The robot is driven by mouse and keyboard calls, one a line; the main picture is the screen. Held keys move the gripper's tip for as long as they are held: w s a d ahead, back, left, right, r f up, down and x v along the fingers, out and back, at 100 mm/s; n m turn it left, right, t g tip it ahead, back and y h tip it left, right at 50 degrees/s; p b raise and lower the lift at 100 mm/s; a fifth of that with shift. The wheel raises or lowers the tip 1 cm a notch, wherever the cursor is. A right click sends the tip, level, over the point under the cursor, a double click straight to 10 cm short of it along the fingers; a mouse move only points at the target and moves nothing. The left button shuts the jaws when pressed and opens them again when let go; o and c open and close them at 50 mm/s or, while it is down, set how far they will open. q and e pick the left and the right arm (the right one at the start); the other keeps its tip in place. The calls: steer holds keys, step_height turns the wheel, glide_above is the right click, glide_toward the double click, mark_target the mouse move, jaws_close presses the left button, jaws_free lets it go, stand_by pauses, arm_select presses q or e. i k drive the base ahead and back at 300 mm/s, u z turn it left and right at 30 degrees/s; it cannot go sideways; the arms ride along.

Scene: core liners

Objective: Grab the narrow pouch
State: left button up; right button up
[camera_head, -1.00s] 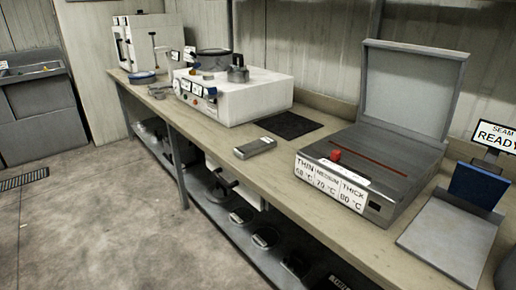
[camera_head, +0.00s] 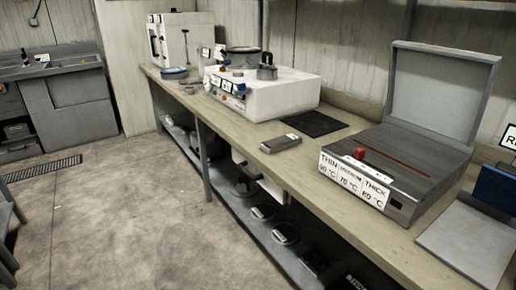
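No narrow pouch can be made out for certain in the head view. A small flat grey object (camera_head: 280,143) lies on the workbench (camera_head: 240,128) near its front edge; I cannot tell what it is. A sealer-like machine (camera_head: 400,165) with a raised lid, a red knob and labels THIN, MEDIUM and THICK stands to its right. Neither of my grippers is in view.
A white machine (camera_head: 255,95) with a round pot stands mid-bench, beside a dark mat (camera_head: 312,123). A blue-rimmed dish (camera_head: 174,73) sits farther back. A lower shelf (camera_head: 262,228) holds several dark items. The floor (camera_head: 120,210) left of the bench is mostly clear.

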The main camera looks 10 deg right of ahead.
mark_target(273, 145)
steer(key=z, duration=0.55)
steer(key=k, duration=0.2)
steer(key=u, duration=1.9)
steer(key=i, duration=1.35)
steer(key=z, duration=0.45)
